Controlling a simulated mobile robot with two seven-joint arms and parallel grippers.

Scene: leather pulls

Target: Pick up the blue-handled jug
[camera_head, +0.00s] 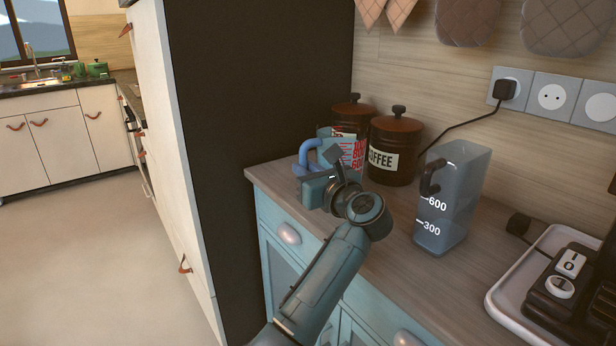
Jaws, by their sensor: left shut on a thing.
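The blue-handled jug (354,151) is clear, with red markings and a blue handle (306,152) on its left side. It is at the back left of the wooden counter, in front of the dark canisters. My left gripper (324,166) reaches it from the front and is shut on it, close to the handle side. The gripper hides the jug's lower part, so I cannot tell whether its base touches the counter. My right gripper is not in view.
A coffee canister (397,151) and another dark canister (352,113) stand close behind the jug. A tall clear jug with a dark handle (456,200) stands to the right. A pale tray (506,298) holds a black appliance. A dark tall panel (255,90) borders the counter's left.

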